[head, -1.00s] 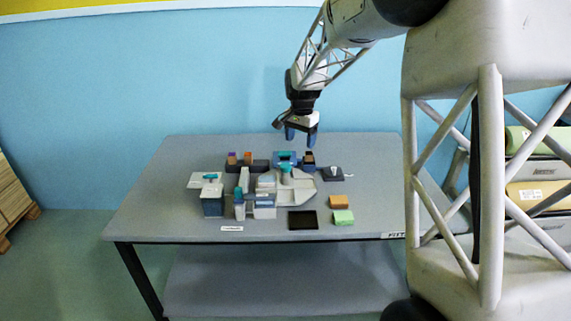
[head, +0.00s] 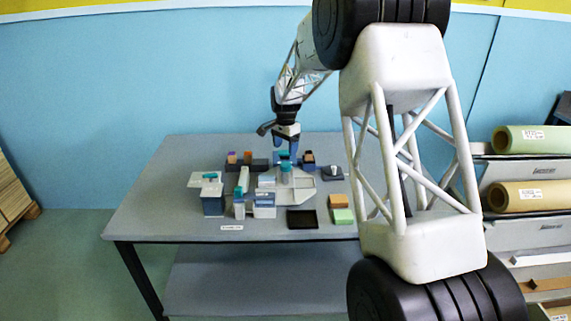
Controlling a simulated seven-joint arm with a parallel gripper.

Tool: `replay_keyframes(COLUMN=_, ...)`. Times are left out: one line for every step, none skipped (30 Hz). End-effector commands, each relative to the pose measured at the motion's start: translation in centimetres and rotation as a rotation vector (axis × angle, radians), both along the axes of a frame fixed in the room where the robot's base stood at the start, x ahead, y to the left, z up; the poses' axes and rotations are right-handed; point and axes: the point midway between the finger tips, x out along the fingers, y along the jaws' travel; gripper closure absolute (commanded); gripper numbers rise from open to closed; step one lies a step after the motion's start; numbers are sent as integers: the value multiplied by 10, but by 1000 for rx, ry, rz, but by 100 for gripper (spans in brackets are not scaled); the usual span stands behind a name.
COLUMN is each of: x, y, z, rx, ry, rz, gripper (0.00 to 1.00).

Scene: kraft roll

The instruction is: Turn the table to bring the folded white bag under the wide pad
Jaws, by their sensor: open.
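A pale grey platform (head: 304,190) sits mid-table among small blocks and stands, with a teal-topped piece (head: 285,167) over it. My gripper (head: 286,148) is open and empty, pointing down just behind and above this piece. I cannot tell whether it touches anything. A white and blue block (head: 264,206) stands at the platform's front left. Another teal-topped stand (head: 212,190) is at the left, and a slim grey one (head: 242,182) stands between. The folded white bag and the wide pad are too small to tell apart for certain.
A dark tray (head: 302,219), an orange block (head: 338,201) and a green block (head: 343,216) lie front right. A dark stand (head: 333,174) is right of the platform. Paper rolls (head: 527,140) are racked at far right.

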Motion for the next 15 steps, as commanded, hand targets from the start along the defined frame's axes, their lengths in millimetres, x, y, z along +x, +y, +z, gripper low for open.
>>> replay_keyframes(x=0, y=0, z=0, rx=0, ry=0, rz=0, gripper=28)
replay_keyframes(x=0, y=0, z=0, rx=0, ry=0, rz=0, gripper=28)
replay_keyframes(x=0, y=0, z=-1, rx=0, ry=0, rz=0, gripper=28)
replay_keyframes(x=0, y=0, z=-1, rx=0, ry=0, rz=0, gripper=28)
replay_keyframes(x=0, y=0, z=-2, rx=0, ry=0, rz=0, gripper=28)
replay_keyframes(x=0, y=0, z=-3, rx=0, ry=0, rz=0, gripper=28)
replay_keyframes(x=0, y=0, z=-5, rx=0, ry=0, rz=0, gripper=28)
replay_keyframes(x=0, y=0, z=-6, rx=0, ry=0, rz=0, gripper=28)
replay_keyframes(x=0, y=0, z=-9, rx=0, ry=0, rz=0, gripper=28)
replay_keyframes(x=0, y=0, z=-11, rx=0, ry=0, rz=0, gripper=28)
replay_keyframes(x=0, y=0, z=-13, rx=0, ry=0, rz=0, gripper=28)
replay_keyframes(x=0, y=0, z=-17, rx=0, ry=0, rz=0, gripper=28)
replay_keyframes(x=0, y=0, z=-20, rx=-1, ry=1, rz=0, gripper=28)
replay_keyframes(x=0, y=0, z=-23, rx=0, ry=1, rz=0, gripper=28)
replay_keyframes(x=0, y=0, z=-28, rx=0, ry=1, rz=0, gripper=28)
